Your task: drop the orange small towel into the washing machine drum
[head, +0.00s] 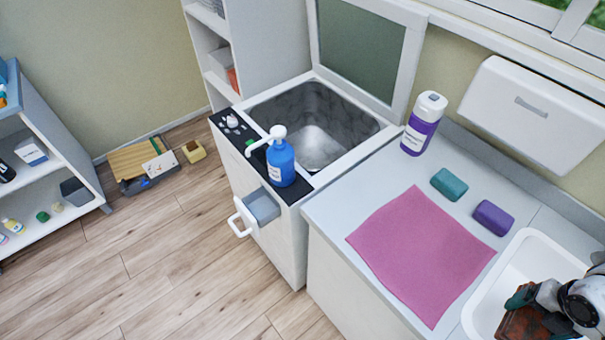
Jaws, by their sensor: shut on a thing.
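The washing machine (283,228) stands in the middle of the head view with its glazed lid (370,48) raised. Its square metal drum (318,140) is open at the top, and I see nothing in it. My gripper (530,308) is at the bottom right corner, over the white sink basin. It is shut on a rust-orange thing, which I take to be the orange small towel (520,327). The towel is partly cut off by the frame edge. The gripper is well to the right of the drum, with the counter between them.
A blue pump bottle (281,163) stands on the machine's front panel, above a pulled-out drawer (262,207). A pink cloth (425,250) lies on the counter. Behind it are a white-and-purple bottle (424,123), a teal block (449,184) and a purple block (493,218).

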